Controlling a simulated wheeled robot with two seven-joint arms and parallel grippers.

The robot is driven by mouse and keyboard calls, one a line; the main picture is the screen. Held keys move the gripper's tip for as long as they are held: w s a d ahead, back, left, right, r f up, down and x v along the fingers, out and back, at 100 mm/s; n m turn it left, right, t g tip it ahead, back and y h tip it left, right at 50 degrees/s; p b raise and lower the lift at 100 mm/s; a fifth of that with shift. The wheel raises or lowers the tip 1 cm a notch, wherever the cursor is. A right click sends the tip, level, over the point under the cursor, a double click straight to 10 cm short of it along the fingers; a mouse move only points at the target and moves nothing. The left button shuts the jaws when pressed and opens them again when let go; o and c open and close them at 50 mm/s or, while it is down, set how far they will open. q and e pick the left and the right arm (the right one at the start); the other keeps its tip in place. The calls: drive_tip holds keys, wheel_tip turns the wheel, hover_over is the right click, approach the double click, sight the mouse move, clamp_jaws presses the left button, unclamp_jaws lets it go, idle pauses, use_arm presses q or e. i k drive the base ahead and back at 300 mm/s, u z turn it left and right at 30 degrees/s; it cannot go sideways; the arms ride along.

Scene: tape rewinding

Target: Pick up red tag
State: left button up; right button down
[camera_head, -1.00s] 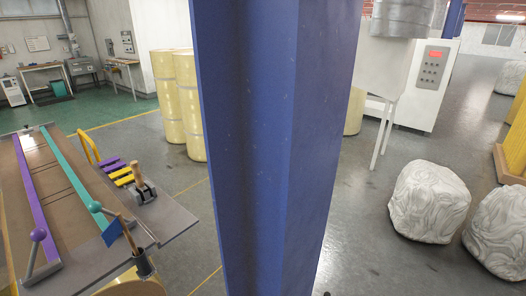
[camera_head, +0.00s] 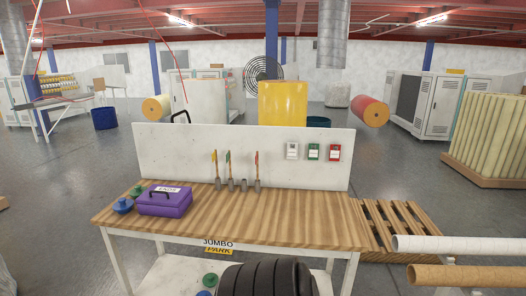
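The red tag (camera_head: 334,152) hangs at the right end of a white back panel that rises behind a wooden workbench. A green tag (camera_head: 313,152) and a white tag (camera_head: 292,151) hang to its left in the same row. All three are small and upright. Neither of my grippers shows in the head view.
The wooden bench top (camera_head: 300,226) has a purple box (camera_head: 165,201) and slim holders with coloured tools at its back edge. Its right half is clear. A pallet (camera_head: 400,226) and rolls (camera_head: 470,246) lie to the right.

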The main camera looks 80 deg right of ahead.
sight(334, 156)
drive_tip(key=z, duration=5)
drive_tip(key=i, duration=1.15)
drive_tip(key=u, duration=0.5)
